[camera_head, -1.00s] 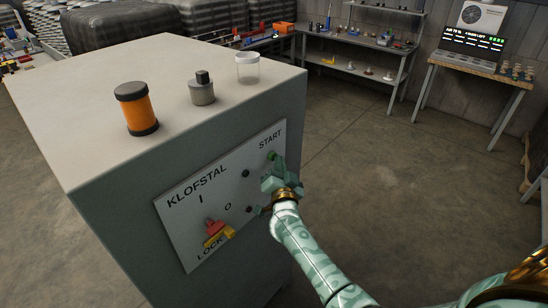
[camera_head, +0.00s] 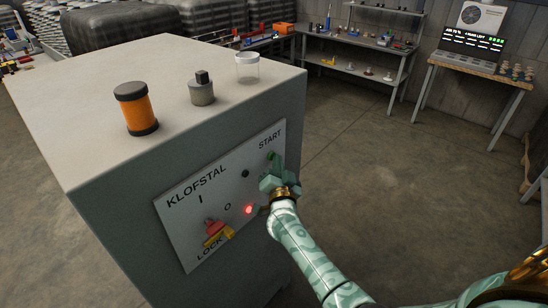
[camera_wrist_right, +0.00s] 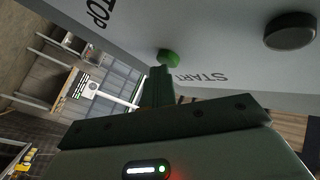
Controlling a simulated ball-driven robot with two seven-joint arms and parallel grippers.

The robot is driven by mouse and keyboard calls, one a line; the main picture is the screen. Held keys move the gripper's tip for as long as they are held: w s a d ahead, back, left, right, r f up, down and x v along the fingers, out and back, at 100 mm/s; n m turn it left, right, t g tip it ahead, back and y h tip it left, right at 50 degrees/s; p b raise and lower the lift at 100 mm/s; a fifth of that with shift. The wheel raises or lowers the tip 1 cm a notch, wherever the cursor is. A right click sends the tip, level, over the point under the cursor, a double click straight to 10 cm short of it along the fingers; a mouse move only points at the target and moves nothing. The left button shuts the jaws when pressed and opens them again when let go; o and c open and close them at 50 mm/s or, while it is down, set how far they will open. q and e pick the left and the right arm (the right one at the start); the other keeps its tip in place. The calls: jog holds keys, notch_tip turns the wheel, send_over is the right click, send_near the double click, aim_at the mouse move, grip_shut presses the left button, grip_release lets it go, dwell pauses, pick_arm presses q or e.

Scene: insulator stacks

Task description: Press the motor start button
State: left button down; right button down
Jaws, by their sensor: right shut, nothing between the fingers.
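The green start button (camera_head: 272,156) sits at the upper right of the grey control panel (camera_head: 182,210), beside the word START. It also shows in the right wrist view (camera_wrist_right: 170,57) as a green knob. My right gripper (camera_head: 274,167) is shut and empty, with its fingertips at the button. In the wrist view the shut fingers (camera_wrist_right: 160,72) reach up to the button's lower edge; I cannot tell whether they touch it or how far it is pressed. A small red lamp (camera_head: 249,209) glows lower on the panel. My left gripper is not in view.
The panel also carries a red handle (camera_head: 214,228) with a yellow piece (camera_head: 218,238) near LOCK, and a dark round fitting (camera_head: 245,173). An orange-and-black cylinder (camera_head: 136,109), a grey canister (camera_head: 202,90) and a clear jar (camera_head: 247,68) stand on the cabinet top. Floor to the right is clear.

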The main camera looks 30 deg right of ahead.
jog(key=shift+s+d+p, duration=0.3)
jog(key=shift+s+p, duration=0.25)
jog(key=shift+s, duration=0.25)
jog(key=s+p, duration=0.1)
jog(key=s+d, duration=0.1)
jog(key=s, duration=0.1)
jog(key=s+d+p, duration=0.1)
jog(key=shift+s+p, duration=0.3)
dwell(0.6)
